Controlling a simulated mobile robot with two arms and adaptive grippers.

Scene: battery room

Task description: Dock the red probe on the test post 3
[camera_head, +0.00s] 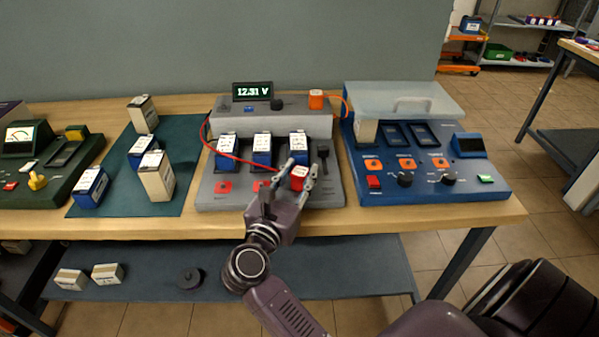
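The red probe (299,178), with a pale top, is between the fingers of my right gripper (300,170), which look closed against its sides. It is over the front right of the grey tester (325,198), just in front of the right-hand battery (298,144). A red cable (236,156) runs from the tester's left side to the probe. Red post pads show at the left (223,187) and middle (262,185). The third post is hidden by the probe and gripper, so I cannot tell whether the probe touches it. My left gripper is out of view.
The tester's display (252,91) reads about 12.31 V. A black lever (322,151) stands close right of the gripper. A blue station (420,183) is at right. Loose batteries (156,175) stand on a green mat (120,204) at left.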

